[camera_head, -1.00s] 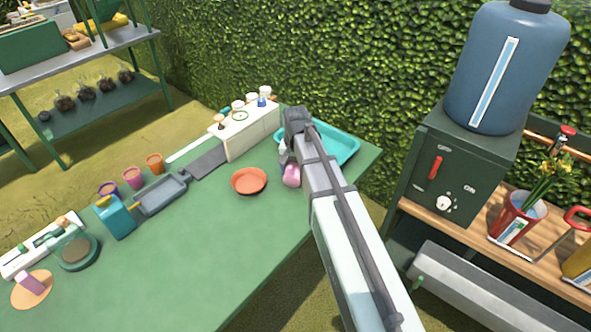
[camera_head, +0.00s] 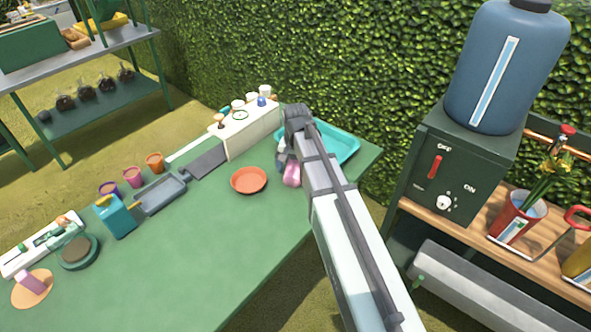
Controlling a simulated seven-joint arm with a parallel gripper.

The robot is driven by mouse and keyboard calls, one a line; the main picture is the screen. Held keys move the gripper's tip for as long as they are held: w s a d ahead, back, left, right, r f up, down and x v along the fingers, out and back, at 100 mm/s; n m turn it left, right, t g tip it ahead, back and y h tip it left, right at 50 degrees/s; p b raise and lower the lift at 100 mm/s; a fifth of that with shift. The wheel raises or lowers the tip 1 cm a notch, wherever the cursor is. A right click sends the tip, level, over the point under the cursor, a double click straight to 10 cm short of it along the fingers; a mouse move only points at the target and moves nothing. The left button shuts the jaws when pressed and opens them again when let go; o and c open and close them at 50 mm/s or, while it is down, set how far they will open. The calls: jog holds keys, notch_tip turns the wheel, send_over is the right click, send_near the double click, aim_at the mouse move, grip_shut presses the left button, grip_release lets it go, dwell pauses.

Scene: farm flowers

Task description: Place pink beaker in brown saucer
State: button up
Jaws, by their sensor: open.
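A pink beaker (camera_head: 292,175) stands at the right part of the green table, partly hidden behind my arm and gripper. A reddish-brown saucer (camera_head: 248,180) lies flat and empty just left of it. My gripper (camera_head: 283,160) is open and low at the beaker's upper left side. The fingertips are mostly hidden, so I cannot tell whether they touch the beaker.
A teal tray (camera_head: 343,150) lies behind my arm. A white box (camera_head: 250,132) with small items stands at the back edge. A grey tray (camera_head: 160,195) and blue container (camera_head: 115,217) are further left. The table's front middle is clear.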

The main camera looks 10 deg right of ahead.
aim_at(295, 162)
jog(key=r, duration=1.1)
jog(key=shift+w+r, duration=0.2)
jog(key=shift+r, duration=0.7)
jog(key=shift+s+f, duration=0.2)
jog(key=shift+f, duration=5.95)
jog(key=shift+c, duration=0.4)
jog(key=c, duration=1.1)
jog(key=shift+r, duration=0.1)
